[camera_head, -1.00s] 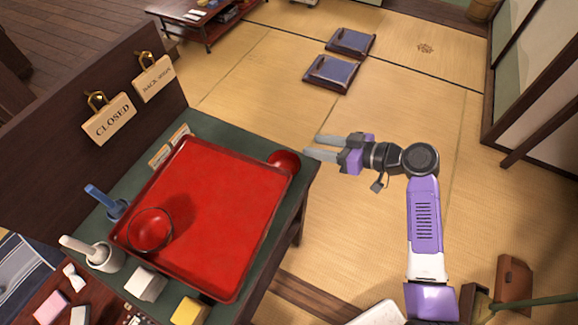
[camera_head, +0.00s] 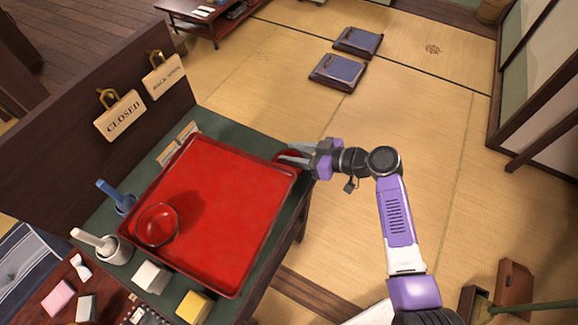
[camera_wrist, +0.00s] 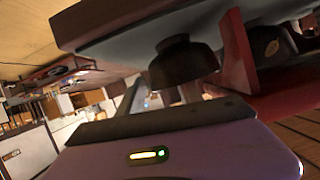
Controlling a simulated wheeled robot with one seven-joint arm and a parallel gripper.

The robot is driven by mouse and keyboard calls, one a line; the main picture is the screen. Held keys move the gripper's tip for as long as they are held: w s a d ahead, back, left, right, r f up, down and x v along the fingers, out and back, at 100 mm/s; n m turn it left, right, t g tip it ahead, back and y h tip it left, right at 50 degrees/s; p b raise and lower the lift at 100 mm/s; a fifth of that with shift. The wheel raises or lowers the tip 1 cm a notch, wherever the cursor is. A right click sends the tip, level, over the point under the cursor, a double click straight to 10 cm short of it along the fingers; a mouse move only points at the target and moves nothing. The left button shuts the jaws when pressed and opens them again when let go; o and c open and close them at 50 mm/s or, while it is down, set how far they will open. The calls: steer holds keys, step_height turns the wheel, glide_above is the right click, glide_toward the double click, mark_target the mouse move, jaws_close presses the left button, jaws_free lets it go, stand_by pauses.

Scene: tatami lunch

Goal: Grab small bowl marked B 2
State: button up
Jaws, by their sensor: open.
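A small red bowl (camera_head: 290,167) stands on the green table top at the far right corner of the tray, partly hidden by my fingers in the head view. My gripper (camera_head: 284,154) is open, its two fingers reaching from the right over or beside this bowl. I cannot tell if they touch it. The wrist view is upside down and shows the bowl (camera_wrist: 183,64) as a dark shape just ahead of the gripper body. A larger red bowl (camera_head: 157,225) sits in the tray's near left part. No B 2 mark is legible on either bowl.
The large red tray (camera_head: 215,200) covers most of the green table (camera_head: 232,126). A dark partition is behind. Tatami floor at right is open.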

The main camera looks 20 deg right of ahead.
jaws_close()
stand_by(0.3)
